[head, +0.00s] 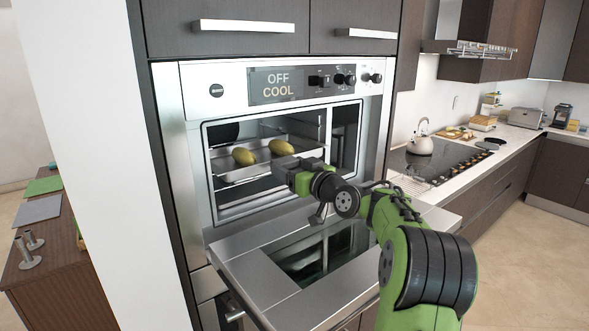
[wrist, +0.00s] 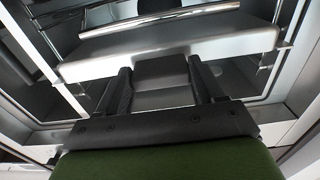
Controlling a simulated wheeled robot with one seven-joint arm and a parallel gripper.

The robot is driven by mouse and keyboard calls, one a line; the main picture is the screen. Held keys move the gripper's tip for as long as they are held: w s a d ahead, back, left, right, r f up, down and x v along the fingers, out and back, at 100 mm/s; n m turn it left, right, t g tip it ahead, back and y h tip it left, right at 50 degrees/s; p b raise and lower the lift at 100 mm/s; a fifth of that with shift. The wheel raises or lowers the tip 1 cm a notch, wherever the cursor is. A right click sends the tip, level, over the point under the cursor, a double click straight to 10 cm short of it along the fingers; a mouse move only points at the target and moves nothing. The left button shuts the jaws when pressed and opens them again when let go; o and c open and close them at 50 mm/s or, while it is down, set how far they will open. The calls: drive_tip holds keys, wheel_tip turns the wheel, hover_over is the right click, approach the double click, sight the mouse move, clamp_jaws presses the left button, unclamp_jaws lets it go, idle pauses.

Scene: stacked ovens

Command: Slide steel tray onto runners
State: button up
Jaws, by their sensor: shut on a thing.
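The steel tray (head: 236,175) is inside the oven cavity at mid height, roughly level, with two yellow-green fruit-like items (head: 263,151) on it. My gripper (head: 291,170) is at the tray's front edge, at its right part in the head view. In the wrist view my gripper's two fingers (wrist: 160,84) stand either side of a grey tab below the tray's front wall (wrist: 232,43), shut on the tray. Thin metal rails, which look like runners (wrist: 278,58), show at the sides in the wrist view. Whether the tray rests on them cannot be told.
The oven door (head: 260,267) is folded down open in front, with my arm above it. The oven's control panel (head: 300,82) reads OFF COOL. A counter with a kettle (head: 420,142) is at right. A wooden surface with mats (head: 40,210) is at left.

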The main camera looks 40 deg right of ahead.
drive_tip(key=shift+f+b, duration=0.1)
drive_tip(key=shift+b, duration=0.35)
idle(0.3)
drive_tip(key=o, duration=1.3)
drive_tip(key=shift+o, duration=0.5)
drive_tip(key=shift+f, duration=0.2)
drive_tip(key=shift+r, duration=0.1)
